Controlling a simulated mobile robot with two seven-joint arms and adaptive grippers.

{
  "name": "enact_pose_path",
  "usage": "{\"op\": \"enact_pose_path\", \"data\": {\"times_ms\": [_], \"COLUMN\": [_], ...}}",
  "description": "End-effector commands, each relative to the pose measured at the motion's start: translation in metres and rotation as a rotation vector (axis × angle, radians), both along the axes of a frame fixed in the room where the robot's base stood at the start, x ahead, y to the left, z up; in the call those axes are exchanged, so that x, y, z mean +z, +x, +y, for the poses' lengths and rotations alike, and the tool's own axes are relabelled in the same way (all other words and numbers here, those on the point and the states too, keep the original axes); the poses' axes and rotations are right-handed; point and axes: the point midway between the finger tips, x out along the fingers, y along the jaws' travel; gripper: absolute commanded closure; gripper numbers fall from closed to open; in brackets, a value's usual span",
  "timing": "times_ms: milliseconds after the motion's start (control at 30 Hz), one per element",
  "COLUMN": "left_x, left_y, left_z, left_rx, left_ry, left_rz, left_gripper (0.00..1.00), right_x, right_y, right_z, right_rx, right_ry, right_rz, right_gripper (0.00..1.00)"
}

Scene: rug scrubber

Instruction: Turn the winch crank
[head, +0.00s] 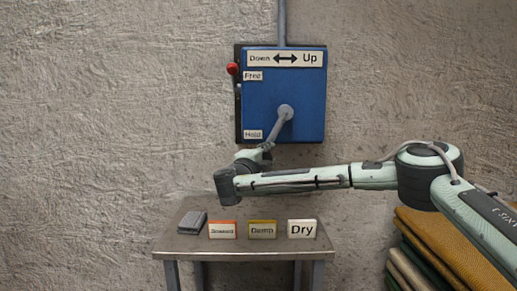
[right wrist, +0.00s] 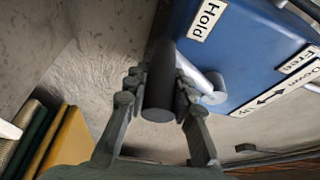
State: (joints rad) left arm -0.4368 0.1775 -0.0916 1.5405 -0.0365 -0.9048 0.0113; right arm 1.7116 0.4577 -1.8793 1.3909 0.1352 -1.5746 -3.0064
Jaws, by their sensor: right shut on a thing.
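The winch is a blue box (head: 306,90) on the wall with a "Down ↔ Up" sign (head: 285,59). Its grey crank arm (head: 276,128) slants from the hub down and to the left; it also shows in the right wrist view (right wrist: 190,68). My right gripper (head: 266,149) is at the crank's lower end. In the right wrist view its fingers (right wrist: 158,85) are shut around the dark cylindrical crank handle (right wrist: 158,103). In the head view my gripper and wrist hide most of the handle. My left gripper is out of view.
A red-knobbed lever (head: 232,69) sits on the box's left side, near the "Free" label (head: 253,76); "Hold" (head: 253,134) is lower. Below, a small metal table (head: 180,244) bears a grey block and Soaked, Damp and Dry cards. Folded rugs (head: 440,245) are stacked at right.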

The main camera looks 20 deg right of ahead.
Motion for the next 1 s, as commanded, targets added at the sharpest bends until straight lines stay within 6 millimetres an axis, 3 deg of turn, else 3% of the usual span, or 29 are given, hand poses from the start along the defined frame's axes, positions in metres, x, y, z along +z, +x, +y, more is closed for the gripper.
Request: {"op": "enact_pose_path", "data": {"times_ms": [33,500,1000], "left_x": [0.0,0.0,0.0], "left_y": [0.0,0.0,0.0], "left_z": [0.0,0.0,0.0], "left_rx": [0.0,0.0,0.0], "left_ry": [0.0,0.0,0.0], "left_rz": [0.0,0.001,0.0], "left_gripper": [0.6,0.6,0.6], "right_x": [-0.008,-0.019,-0.022], "right_y": [-0.003,-0.013,-0.015], "right_z": [-0.002,-0.038,-0.047], "right_rx": [0.006,0.004,0.003], "right_ry": [-0.047,-0.337,-0.401], "right_rz": [0.024,0.111,0.133], "right_gripper": [1.0,1.0,1.0]}}
